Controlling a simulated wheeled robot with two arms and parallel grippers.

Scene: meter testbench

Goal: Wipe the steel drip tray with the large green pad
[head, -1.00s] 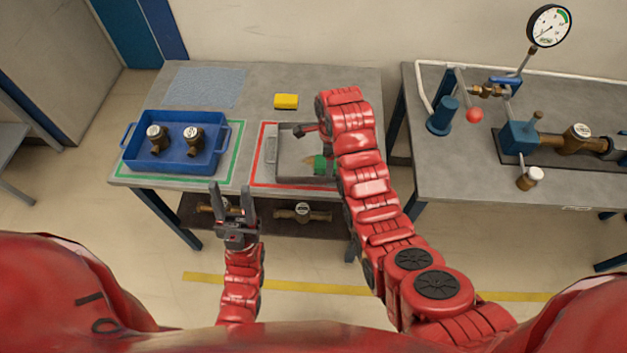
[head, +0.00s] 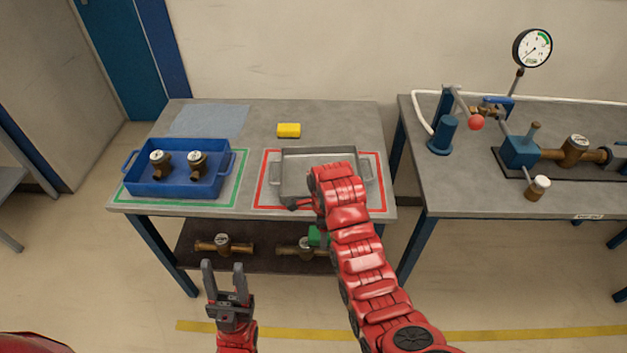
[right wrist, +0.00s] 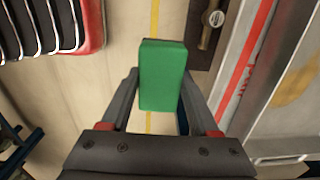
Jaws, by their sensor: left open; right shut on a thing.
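The steel drip tray (head: 290,185) lies on the left bench inside a red outline, partly hidden behind my right arm. In the right wrist view the tray (right wrist: 299,115) shows at the right edge, with a brownish patch on its floor. My right gripper (right wrist: 160,75) is shut on the large green pad (right wrist: 163,60). The pad (head: 315,236) also shows beside my arm in the head view, in front of the bench edge and off the tray. My left gripper (head: 224,278) is open and empty, in front of the bench.
A blue crate (head: 176,190) with two meters stands in a green outline at the left. A yellow sponge (head: 289,130) lies behind the tray. More meters lie on the lower shelf (head: 262,262). A second bench (head: 470,190) with a gauge rig stands right, across a gap.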

